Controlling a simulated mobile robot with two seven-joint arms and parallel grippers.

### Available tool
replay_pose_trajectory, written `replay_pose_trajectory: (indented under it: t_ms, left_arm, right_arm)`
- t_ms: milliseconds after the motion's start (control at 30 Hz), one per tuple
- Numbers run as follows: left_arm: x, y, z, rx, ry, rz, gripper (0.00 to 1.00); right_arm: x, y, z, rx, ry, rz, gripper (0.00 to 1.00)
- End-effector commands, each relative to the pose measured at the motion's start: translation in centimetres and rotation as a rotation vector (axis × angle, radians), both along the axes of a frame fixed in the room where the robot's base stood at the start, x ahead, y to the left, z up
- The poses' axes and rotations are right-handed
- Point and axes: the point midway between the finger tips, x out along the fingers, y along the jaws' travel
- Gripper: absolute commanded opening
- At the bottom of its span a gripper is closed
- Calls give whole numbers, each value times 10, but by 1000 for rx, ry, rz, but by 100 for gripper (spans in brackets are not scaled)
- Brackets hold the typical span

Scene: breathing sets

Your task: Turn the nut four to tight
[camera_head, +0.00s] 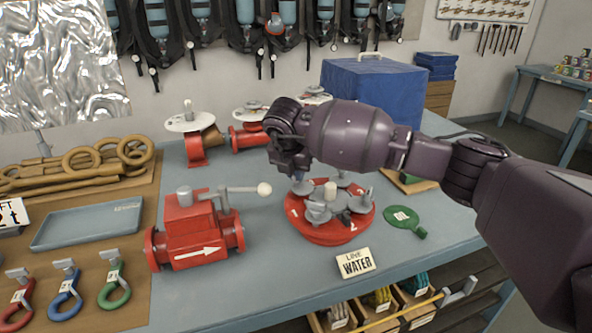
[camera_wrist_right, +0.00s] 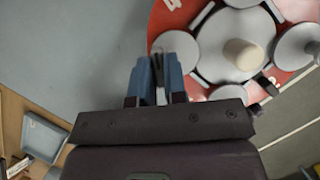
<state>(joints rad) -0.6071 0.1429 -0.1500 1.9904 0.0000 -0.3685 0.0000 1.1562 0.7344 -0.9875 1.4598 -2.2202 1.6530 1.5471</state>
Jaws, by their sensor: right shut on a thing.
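A round red flange (camera_head: 331,236) with a grey centre piece and several grey nuts around it lies on the blue-grey table. The numbers 1 and 2 show on its front rim. My right gripper (camera_head: 297,178) reaches down at the flange's back left edge. In the right wrist view its two blue fingers (camera_wrist_right: 158,70) are shut on a grey nut (camera_wrist_right: 176,45) with a dark stud at the rim. The nut's number cannot be read for sure. In the head view the gripper hides this nut. My left gripper is out of view.
A red valve (camera_head: 187,231) with a lever ending in a white knob stands left of the flange. Red pipe fittings (camera_head: 195,148) and a blue case (camera_head: 372,88) stand behind.

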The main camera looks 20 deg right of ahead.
Motion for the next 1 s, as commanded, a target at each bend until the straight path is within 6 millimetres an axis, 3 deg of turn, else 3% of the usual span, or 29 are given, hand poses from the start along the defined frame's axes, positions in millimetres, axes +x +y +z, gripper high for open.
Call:
replay_pose_trajectory:
  t_ms: [67, 100, 267, 667, 1000]
  left_arm:
    - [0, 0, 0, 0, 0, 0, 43]
    - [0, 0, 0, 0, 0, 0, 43]
    - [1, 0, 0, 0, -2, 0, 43]
    - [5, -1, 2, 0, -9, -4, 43]
    - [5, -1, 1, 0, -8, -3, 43]
  right_arm:
    - [0, 0, 1, 1, -2, 1, 0]
    - [0, 0, 1, 1, -2, 1, 14]
    - [0, 0, 1, 0, -2, 2, 38]
    - [-2, 2, 8, 1, -2, 3, 38]
    - [-18, 16, 61, 1, -3, 3, 38]
